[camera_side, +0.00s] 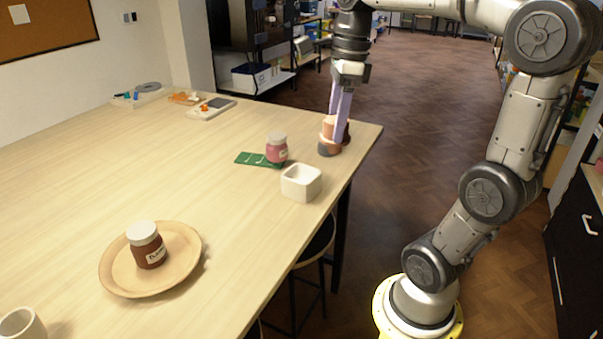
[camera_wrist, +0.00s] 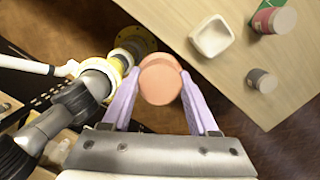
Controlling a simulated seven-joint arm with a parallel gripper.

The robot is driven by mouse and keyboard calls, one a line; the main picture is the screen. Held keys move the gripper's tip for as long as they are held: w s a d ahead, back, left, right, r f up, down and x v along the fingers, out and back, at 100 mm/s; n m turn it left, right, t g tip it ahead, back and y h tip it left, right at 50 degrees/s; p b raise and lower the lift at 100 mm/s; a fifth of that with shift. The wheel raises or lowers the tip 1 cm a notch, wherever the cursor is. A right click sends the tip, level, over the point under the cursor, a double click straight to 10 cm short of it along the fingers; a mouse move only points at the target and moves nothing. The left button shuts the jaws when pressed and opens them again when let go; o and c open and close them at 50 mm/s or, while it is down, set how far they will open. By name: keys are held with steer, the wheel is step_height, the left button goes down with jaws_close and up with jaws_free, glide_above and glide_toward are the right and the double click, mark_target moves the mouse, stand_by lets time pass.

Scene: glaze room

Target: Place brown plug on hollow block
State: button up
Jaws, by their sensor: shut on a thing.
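The brown plug (camera_wrist: 160,82), an orange-brown stepped round piece, is between the two lilac fingers of my gripper (camera_wrist: 159,90) in the wrist view. In the side view my gripper (camera_side: 340,100) points down near the table's far right corner, with the plug (camera_side: 328,127) at its fingertips, partly hidden by a finger. The hollow block (camera_side: 300,182) is white and square with an open top. It stands on the table near the right edge, nearer the side camera than my gripper. It also shows in the wrist view (camera_wrist: 212,36), apart from the plug.
A small grey round piece (camera_wrist: 262,81) stands near the table corner. A pink jar (camera_side: 277,150) stands by a green card (camera_side: 252,159), close to the block. A brown jar (camera_side: 147,247) sits on a round plate (camera_side: 118,277). The table's middle is clear.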

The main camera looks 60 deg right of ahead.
steer(key=shift+s+d+m, duration=0.35)
steer(key=shift+d+m, duration=0.05)
steer(key=shift+d, duration=0.4)
steer(key=w+d+f, duration=0.4)
steer(key=w+d, duration=0.1)
steer(key=w, duration=0.3)
glide_above(302, 173)
steer(key=shift+f, duration=4.5)
steer(key=shift+f, duration=0.15)
steer(key=o, duration=1.4)
